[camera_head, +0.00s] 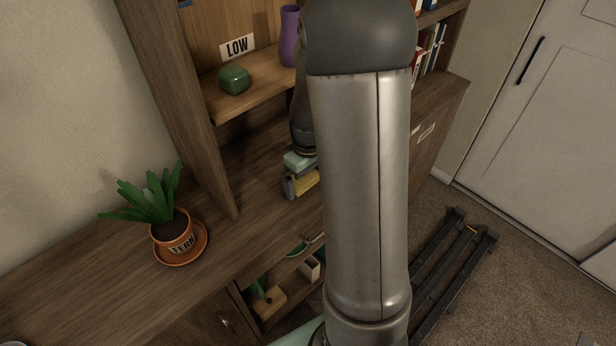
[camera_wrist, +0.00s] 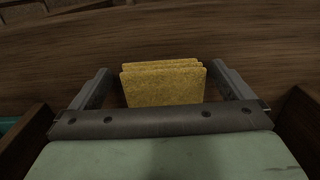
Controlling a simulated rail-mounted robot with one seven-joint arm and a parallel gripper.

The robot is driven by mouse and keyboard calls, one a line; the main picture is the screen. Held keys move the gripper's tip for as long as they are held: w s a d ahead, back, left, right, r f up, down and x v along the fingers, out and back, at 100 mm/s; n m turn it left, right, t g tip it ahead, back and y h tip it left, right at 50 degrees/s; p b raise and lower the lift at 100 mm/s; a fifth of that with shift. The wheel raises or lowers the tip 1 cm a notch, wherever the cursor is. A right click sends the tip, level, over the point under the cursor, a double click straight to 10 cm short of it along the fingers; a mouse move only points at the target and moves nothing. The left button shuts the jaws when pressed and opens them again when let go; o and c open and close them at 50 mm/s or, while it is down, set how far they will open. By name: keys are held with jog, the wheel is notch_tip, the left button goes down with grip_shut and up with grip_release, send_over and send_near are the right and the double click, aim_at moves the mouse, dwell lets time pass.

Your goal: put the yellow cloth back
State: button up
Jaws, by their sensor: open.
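The yellow cloth (camera_wrist: 163,88) is a folded, layered block on a brown wooden surface in the wrist view. A small yellow patch of it (camera_head: 308,181) shows in the head view, partly hidden by my arm. My gripper (camera_wrist: 161,70) is open, with one finger on each side of the cloth. A gap shows between the cloth and each finger. In the head view my gripper (camera_head: 297,187) is low over the wooden counter, below the shelf; its right side is hidden by my arm.
A potted plant (camera_head: 172,232) on an orange saucer (camera_head: 203,250) stands on the counter (camera_head: 100,290) at left. A green rounded object (camera_head: 233,79) and a purple vase (camera_head: 289,36) stand on the shelf marked LOW. Open compartments with small items lie below the counter.

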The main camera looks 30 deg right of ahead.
aim_at(308, 179)
notch_tip(308, 179, up, 12)
jog(key=s+a+m, duration=0.2)
jog(key=s+a, duration=1.1)
jog(key=s, duration=0.4)
jog(key=shift+f+m, duration=0.15)
jog(key=shift+m, duration=0.25)
